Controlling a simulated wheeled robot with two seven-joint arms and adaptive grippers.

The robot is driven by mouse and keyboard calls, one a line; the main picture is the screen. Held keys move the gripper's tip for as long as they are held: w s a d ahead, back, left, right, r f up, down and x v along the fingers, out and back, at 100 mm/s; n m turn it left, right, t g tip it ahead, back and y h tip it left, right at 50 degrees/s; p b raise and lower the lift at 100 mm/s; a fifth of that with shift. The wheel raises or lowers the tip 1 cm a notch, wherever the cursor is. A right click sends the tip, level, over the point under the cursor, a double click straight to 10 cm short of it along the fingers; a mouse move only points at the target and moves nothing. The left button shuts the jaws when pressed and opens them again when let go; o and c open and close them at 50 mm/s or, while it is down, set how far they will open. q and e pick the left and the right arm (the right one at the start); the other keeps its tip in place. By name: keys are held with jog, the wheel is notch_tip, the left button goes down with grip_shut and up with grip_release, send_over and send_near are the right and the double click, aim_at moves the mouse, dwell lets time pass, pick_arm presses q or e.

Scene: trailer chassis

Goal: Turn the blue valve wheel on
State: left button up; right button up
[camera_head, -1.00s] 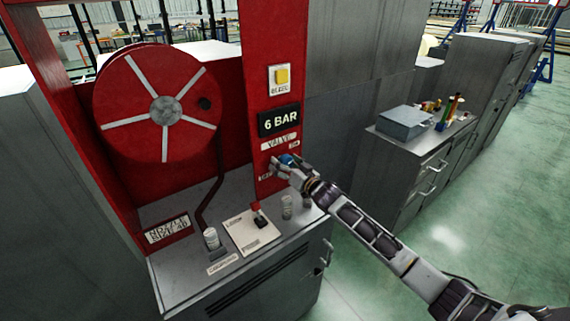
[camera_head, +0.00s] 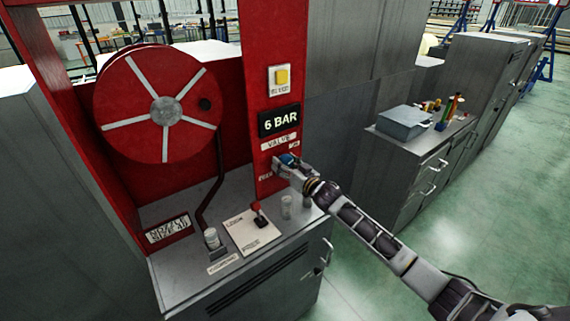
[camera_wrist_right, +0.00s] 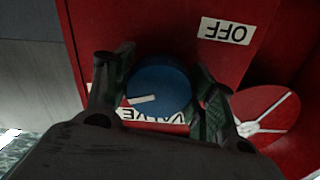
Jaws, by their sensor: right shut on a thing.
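The blue valve wheel (camera_wrist_right: 160,85) is a round blue knob with a white pointer mark, on the red panel (camera_wrist_right: 190,30). In the right wrist view it sits between the two fingers of my right gripper (camera_wrist_right: 158,98), which is shut on it. The white pointer line points to the left in that view. An OFF label (camera_wrist_right: 227,30) shows upside down there, and a VALVE label is partly hidden behind the wheel. In the head view only a bit of the blue wheel (camera_head: 288,159) shows behind my right gripper (camera_head: 282,166). My left gripper is not in view.
A red hose reel (camera_head: 130,80) is left of the panel. A 6 BAR display (camera_head: 279,121) and yellow button (camera_head: 282,77) are above the wheel. A red-knobbed lever (camera_head: 257,211) and small grey knobs stand on the bench below. A grey box (camera_head: 404,121) sits on the right cabinet.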

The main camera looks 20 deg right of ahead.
jog(key=o, duration=1)
jog(key=shift+s+d, duration=0.1)
jog(key=shift+s, duration=0.1)
jog(key=shift+v, duration=5.8)
jog(key=shift+r, duration=0.1)
